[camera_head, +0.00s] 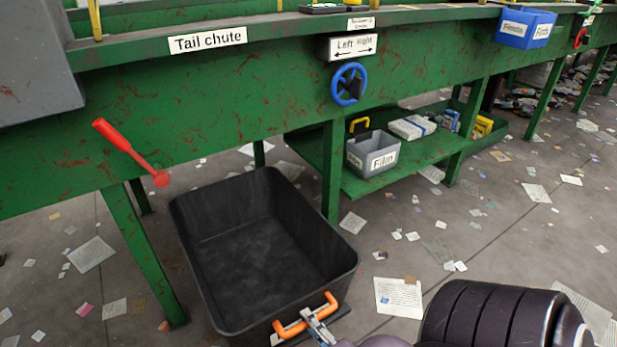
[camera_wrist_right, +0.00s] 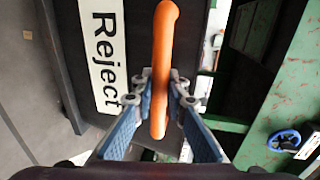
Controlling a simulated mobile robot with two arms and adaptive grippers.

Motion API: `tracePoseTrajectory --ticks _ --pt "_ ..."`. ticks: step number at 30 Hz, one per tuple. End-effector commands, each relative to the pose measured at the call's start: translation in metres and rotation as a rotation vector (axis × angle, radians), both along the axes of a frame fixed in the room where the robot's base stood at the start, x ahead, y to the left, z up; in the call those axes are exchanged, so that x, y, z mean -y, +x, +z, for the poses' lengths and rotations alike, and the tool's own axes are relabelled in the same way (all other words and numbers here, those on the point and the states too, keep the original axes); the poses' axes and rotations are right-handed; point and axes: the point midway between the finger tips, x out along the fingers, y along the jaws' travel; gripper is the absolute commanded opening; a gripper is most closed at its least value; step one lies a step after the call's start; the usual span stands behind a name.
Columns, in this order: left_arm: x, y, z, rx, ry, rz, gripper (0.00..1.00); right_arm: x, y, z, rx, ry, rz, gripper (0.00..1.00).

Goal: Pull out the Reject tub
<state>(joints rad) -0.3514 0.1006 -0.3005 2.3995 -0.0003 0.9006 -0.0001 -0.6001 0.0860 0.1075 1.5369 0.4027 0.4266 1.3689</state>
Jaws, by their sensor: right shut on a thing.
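The Reject tub is a dark, open, empty bin (camera_head: 262,250) on the floor below the green belt frame, under the tail chute end. Its front bears an orange handle (camera_head: 305,315), and a white "Reject" label (camera_wrist_right: 103,50) shows in the right wrist view. My right gripper (camera_head: 316,322) is shut on the orange handle; in the right wrist view its blue fingers (camera_wrist_right: 158,105) sit on either side of the orange bar (camera_wrist_right: 162,60). My left gripper is not in view.
A green leg (camera_head: 145,255) stands left of the tub and another leg (camera_head: 332,170) stands to its right. A grey "Film" bin (camera_head: 372,155) sits on a low green shelf. A red lever (camera_head: 130,150) and blue handwheel (camera_head: 348,84) stick out above. Paper scraps litter the floor.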

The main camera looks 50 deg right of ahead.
Motion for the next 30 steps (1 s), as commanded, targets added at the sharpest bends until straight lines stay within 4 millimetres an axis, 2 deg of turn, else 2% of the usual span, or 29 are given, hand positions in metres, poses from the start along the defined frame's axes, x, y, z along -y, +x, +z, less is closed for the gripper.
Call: tracePoseTrajectory --ticks 3,4,8,16,20,23,30 --pt "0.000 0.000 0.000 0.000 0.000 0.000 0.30 0.000 0.000 -0.001 -0.002 0.000 0.001 0.00" --pt "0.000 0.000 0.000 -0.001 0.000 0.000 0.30 0.000 0.000 -0.001 -0.002 0.000 0.001 0.16" --pt "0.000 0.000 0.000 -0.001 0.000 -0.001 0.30 0.000 0.000 -0.001 -0.002 0.000 0.000 0.31" --pt "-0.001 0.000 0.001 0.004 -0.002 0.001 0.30 0.000 0.000 0.000 -0.001 0.000 0.000 0.31" --pt "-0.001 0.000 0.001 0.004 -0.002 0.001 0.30 -0.002 -0.008 0.000 -0.004 0.001 0.001 0.31" --pt "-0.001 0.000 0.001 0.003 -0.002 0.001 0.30 -0.005 -0.022 0.003 -0.004 0.001 0.000 0.31" --pt "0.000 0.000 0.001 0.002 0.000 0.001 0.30 -0.017 -0.071 0.014 -0.006 0.002 0.001 0.31"
